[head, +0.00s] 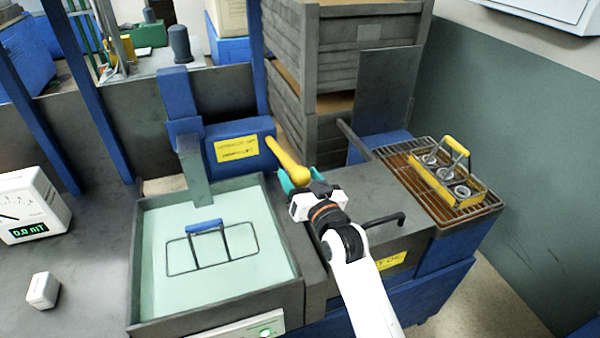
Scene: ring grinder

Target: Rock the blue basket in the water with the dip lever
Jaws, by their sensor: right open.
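The basket (205,227) has a blue handle and a dark wire frame. It is in the pale green water of the square tank (290,308) at the lower middle. The dip lever (287,160) is a yellow bar that slopes down to the right from a blue housing (240,150) with a yellow label, behind the tank. My right gripper (298,178) is open at the lower end of the lever, with teal fingertips close to it. I cannot tell whether they touch it. My left gripper is not in view.
A yellow carrier (455,180) with metal rings stands on a wire rack (483,210) at the right. A black handle (385,219) sticks up right of my right arm. A meter (32,205) and a small white block (42,290) are at the left. Stacked grey crates (340,60) stand behind.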

